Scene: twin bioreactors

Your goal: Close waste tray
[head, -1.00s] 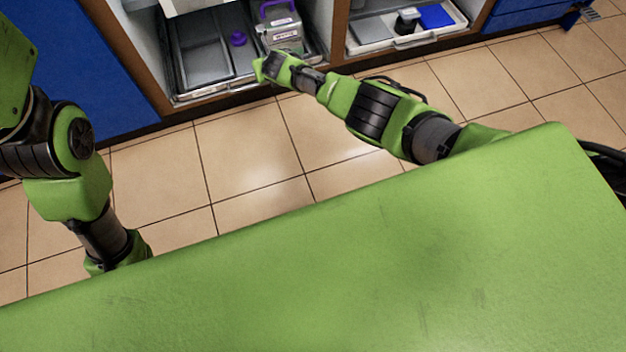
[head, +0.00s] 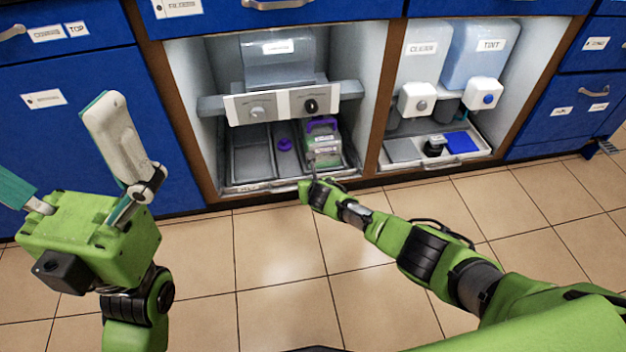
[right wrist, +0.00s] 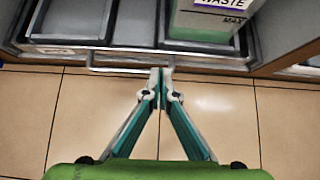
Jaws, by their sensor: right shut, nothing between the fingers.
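The waste tray (head: 250,187) is a pale shallow tray low in the left open cabinet bay. Its front edge lies near the bay's opening; how far out it stands is hard to tell. It holds a grey bin (head: 252,155), a purple cap (head: 285,144) and a waste bottle (head: 322,150) with a purple handle. In the right wrist view, the tray's bar handle (right wrist: 115,70) runs along its front. My right gripper (right wrist: 161,76) is shut and empty, its tips at the handle; contact is unclear. My left gripper (head: 52,135) is open and empty, left of the bay.
A second tray (head: 430,163) with a black bottle and a blue block is in the right bay, under two dispensers. Blue drawers (head: 75,100) flank the bays. Tiled floor (head: 270,255) in front is clear.

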